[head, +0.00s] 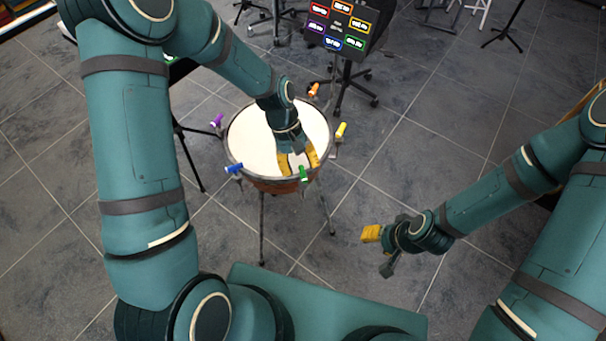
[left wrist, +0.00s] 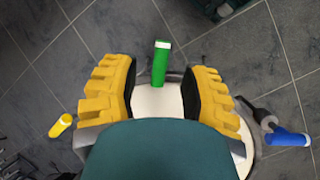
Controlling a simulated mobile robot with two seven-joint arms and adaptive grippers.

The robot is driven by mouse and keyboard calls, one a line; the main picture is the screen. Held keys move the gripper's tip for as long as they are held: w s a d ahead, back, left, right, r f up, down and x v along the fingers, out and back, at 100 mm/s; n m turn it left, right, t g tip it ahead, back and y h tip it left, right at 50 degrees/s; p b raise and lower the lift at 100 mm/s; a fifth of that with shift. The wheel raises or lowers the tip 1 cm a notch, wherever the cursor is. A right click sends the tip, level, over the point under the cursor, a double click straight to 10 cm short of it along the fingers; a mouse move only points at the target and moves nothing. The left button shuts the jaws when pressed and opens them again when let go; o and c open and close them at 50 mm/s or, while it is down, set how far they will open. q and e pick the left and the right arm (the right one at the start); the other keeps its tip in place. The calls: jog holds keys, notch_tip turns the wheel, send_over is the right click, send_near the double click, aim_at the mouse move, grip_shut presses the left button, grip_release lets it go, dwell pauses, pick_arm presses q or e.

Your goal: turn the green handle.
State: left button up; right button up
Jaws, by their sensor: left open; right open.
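The green handle (head: 303,173) stands at the near rim of the kettle drum (head: 245,138). It also shows in the left wrist view (left wrist: 160,63), upright with a pale end, in the gap between my fingers and a little beyond their tips. My left gripper (head: 298,162) is open above the drum's near edge, one yellow finger on each side of the handle's line. It also shows in the left wrist view (left wrist: 166,90). I see no finger touching the handle. My right gripper (head: 379,250) is open and empty, away to the right of the drum.
Other handles ring the drum: blue (head: 234,168), purple (head: 216,121), orange (head: 313,90) and yellow (head: 341,130). A black panel (head: 338,25) with coloured labels stands behind on a wheeled base. Tiled floor (head: 420,130) is clear on the right.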

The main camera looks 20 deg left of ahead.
pick_arm(q)
jog(key=shift+x, duration=1.5)
grip_shut()
